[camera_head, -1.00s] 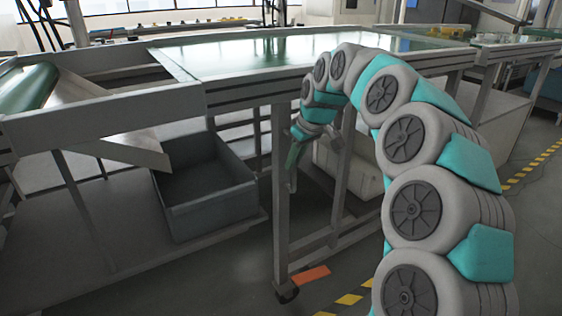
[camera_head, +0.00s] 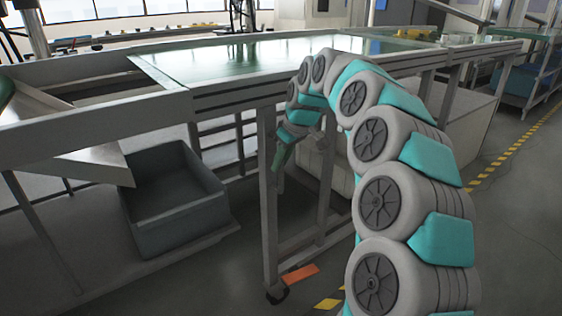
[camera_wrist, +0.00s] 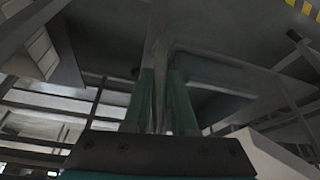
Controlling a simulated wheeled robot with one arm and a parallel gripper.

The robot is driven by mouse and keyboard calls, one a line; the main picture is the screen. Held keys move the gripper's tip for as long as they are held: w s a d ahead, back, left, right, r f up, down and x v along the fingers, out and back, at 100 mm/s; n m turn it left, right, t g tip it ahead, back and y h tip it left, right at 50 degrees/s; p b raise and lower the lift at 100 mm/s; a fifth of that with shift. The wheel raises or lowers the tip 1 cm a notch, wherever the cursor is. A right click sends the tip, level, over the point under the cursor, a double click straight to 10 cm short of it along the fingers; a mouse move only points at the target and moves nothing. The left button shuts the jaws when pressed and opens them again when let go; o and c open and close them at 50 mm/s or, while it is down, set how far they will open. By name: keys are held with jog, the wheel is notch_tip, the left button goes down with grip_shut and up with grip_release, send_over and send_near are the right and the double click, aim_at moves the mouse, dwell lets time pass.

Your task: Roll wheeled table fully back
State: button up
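The wheeled table has a grey frame and a shiny green-tinted top (camera_head: 235,58). Its near leg (camera_head: 268,215) stands upright and ends in a dark caster (camera_head: 276,294) on the floor. My gripper (camera_head: 281,152) is at the upper part of this leg, below the table's front rail, partly hidden by my arm. In the wrist view, the green fingers of my gripper (camera_wrist: 161,105) lie on both sides of a pale bar (camera_wrist: 158,45), which looks like the leg. The bar fills the narrow gap, so the fingers look closed on it.
A grey crate (camera_head: 178,205) sits on a low shelf left of the leg. An orange piece (camera_head: 301,273) lies low beside the caster. Yellow-black floor tape (camera_head: 330,304) runs nearby and along the right (camera_head: 480,180), where the floor looks open.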

jog(key=o, duration=0.3)
jog(key=shift+o, duration=0.2)
jog(key=shift+r, duration=0.1)
jog(key=v, duration=0.7)
jog(key=shift+r, duration=0.25)
jog(key=shift+s+d, duration=0.1)
jog(key=shift+s, duration=0.05)
jog(key=s+d+f+m+g+h, duration=0.1)
jog(key=s+f, duration=0.5)
jog(key=s, duration=0.9)
jog(key=s+d+f+m+g+h, duration=0.1)
jog(key=s+d+f+m, duration=0.3)
jog(key=s, duration=1.1)
jog(key=s+d+f+m+g+h, duration=0.1)
jog(key=s+f, duration=0.6)
jog(key=s, duration=0.9)
jog(key=d+m+g, duration=0.1)
jog(key=m+g, duration=0.1)
jog(key=shift+d+f+m, duration=0.25)
jog(key=shift+f+m, duration=0.05)
jog(key=shift+f, duration=0.05)
